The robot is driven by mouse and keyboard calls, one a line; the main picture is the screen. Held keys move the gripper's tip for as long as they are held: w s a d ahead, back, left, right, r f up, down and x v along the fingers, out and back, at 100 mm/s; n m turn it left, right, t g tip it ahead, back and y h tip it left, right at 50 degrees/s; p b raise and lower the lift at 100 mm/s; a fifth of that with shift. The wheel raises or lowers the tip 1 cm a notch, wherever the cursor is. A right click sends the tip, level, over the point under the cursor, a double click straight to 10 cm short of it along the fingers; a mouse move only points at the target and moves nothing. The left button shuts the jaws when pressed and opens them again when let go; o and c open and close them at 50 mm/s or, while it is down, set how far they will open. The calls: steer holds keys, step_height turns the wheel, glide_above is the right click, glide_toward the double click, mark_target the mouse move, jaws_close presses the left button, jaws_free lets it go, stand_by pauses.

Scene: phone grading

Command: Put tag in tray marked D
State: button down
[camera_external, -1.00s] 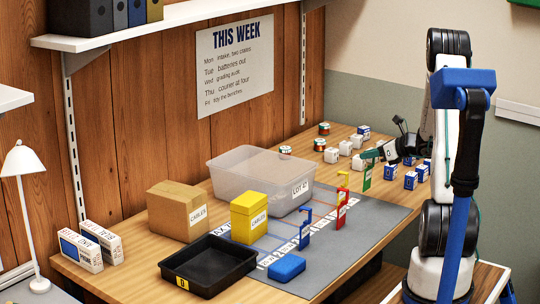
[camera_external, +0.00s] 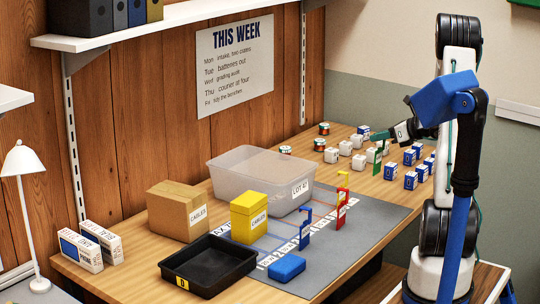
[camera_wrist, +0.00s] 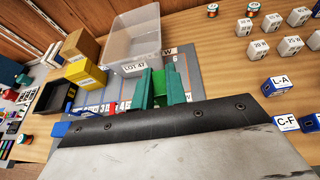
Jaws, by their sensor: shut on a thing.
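My gripper (camera_external: 386,138) is shut on a green tag (camera_external: 377,162) and holds it up over the far right part of the table. The green tag also shows in the wrist view (camera_wrist: 159,86), partly hidden by the gripper. The tray marked D (camera_external: 208,264) is black, shallow and empty, with a yellow D label on its front. It stands at the table's near left edge, well away from my gripper. The tray also shows in the wrist view at the left (camera_wrist: 45,97).
A blue tag (camera_external: 305,230) and red tags (camera_external: 341,208) stand on the grey mat (camera_external: 365,228). A clear bin (camera_external: 245,181), yellow box (camera_external: 248,218), cardboard box (camera_external: 177,210) and blue block (camera_external: 287,267) lie around the tray. Several small white and blue boxes (camera_external: 411,180) stand at the right.

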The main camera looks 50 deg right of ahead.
step_height(320, 180, up, 4)
steer(key=a, duration=0.1)
steer(key=w+a+n+g+y, duration=0.1)
steer(key=w+a+n+y, duration=0.3)
steer(key=a, duration=0.8)
steer(key=w+a+n+g+y, duration=0.15)
steer(key=w+a, duration=0.35)
steer(key=a, duration=0.7)
steer(key=s+a+n+g+y, duration=0.2)
steer(key=s+a+n, duration=0.1)
steer(key=a, duration=0.7)
steer(key=s+a+n+g+y, duration=0.2)
steer(key=a, duration=0.8)
steer(key=s+a+n+g+y, duration=0.2)
steer(key=s+a+n, duration=0.1)
steer(key=a, duration=0.7)
step_height(320, 180, down, 10)
steer(key=f, duration=0.1)
steer(key=w+a+f, duration=0.1)
steer(key=w+f, duration=0.1)
steer(key=w, duration=0.6)
steer(key=w+a+f, duration=0.1)
steer(key=w+f, duration=0.1)
steer(key=w, duration=0.6)
steer(key=shift+w+a+f, duration=0.15)
steer(key=shift+a+f, duration=0.2)
